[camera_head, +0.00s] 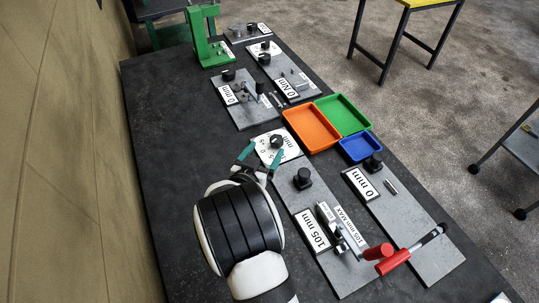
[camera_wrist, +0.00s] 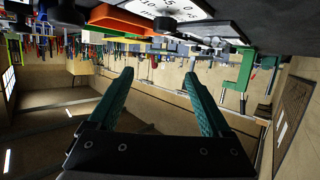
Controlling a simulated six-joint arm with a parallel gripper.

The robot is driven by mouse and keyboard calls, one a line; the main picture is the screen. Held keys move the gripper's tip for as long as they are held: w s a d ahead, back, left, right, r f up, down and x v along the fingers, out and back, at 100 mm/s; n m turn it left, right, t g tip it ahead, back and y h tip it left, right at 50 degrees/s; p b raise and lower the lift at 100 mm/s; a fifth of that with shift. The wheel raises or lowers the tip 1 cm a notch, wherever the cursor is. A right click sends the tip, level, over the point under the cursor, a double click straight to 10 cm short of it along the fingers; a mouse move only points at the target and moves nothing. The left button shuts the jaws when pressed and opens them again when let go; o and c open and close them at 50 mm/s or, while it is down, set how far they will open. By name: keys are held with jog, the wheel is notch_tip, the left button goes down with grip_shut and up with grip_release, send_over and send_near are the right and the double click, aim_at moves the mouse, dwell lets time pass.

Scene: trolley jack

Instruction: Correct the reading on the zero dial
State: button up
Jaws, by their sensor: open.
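The zero dial (camera_head: 265,149) is a white plate with black numbers on the dark bench, with a black knob (camera_head: 276,141) on it. My gripper (camera_head: 261,156) has teal fingers and is at the near side of the dial, with its fingers apart. In the wrist view, the picture is upside down and the open fingers (camera_wrist: 158,74) have nothing between them. There the white dial plate (camera_wrist: 178,9) shows at the top edge, beyond the fingertips. The gripper partly covers the dial in the head view, and the full reading is too small to tell.
Orange (camera_head: 312,130), green (camera_head: 343,116) and blue (camera_head: 358,149) trays lie right of the dial. A grey plate with a "105 mm" label (camera_head: 312,231) and red-handled tool (camera_head: 378,252) is nearer. A green press (camera_head: 207,37) stands at the far end. The bench's left side is clear.

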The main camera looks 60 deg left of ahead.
aim_at(277, 138)
jog(key=s+a+f+m+t+h, duration=0.2)
jog(key=s+a+m+h, duration=0.1)
jog(key=s+m+h, duration=0.2)
jog(key=x, duration=1.4)
jog(key=shift+w+a+r, duration=0.1)
jog(key=shift+w+r, duration=0.05)
jog(key=shift+r, duration=0.05)
jog(key=shift+w+a+f, duration=0.15)
jog(key=shift+w, duration=0.35)
grip_shut()
